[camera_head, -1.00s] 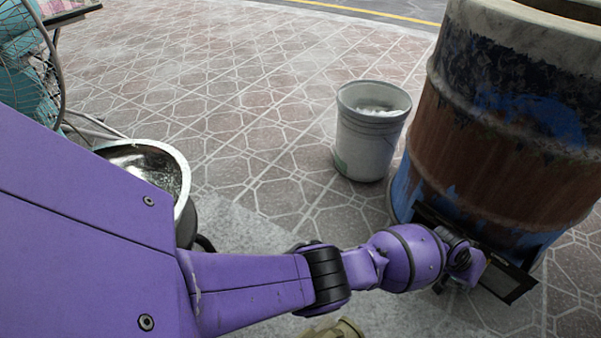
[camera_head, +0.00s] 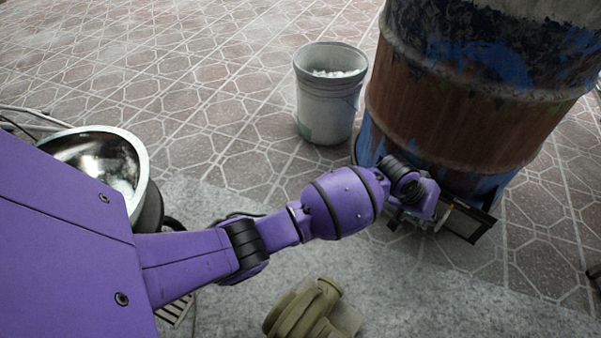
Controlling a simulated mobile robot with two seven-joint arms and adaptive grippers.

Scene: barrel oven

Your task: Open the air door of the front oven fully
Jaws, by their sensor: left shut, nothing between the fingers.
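The front oven (camera_head: 450,115) is a rusty barrel with blue and black paint at the right of the head view. Its air door (camera_head: 466,222) is a dark-framed panel low on the barrel, sticking out at the bottom right of it. My left gripper (camera_head: 436,216) is at the air door's left part, low against the barrel. It is shut with nothing held; its fingertips are small and partly hidden by my wrist, so I cannot tell whether they touch the door. My right gripper is not in view.
A white bucket (camera_head: 328,110) with pale contents stands left of the barrel. A shiny metal bowl (camera_head: 100,165) is at the left. An olive-green object (camera_head: 305,308) sits at the bottom centre. Paved floor is free behind the bucket.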

